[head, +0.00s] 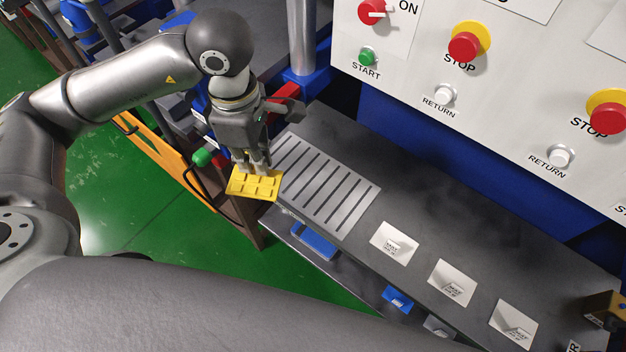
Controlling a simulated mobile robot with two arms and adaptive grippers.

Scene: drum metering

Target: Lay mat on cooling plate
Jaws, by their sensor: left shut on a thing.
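The yellow mat (262,187) is a small square with raised blocks. My left gripper (257,170) is shut on it and holds it at the left end of the cooling plate. The cooling plate (340,206) is a light grey slotted panel on the dark bench. The mat overlaps the plate's left edge in the picture; I cannot tell whether they touch. The gripper hides part of the mat's far side. My right gripper is not in view.
Several white cards (394,243) lie in a row along the bench (475,220) to the right of the plate. A control panel (500,90) with buttons stands behind. A lower shelf holds blue items (314,241).

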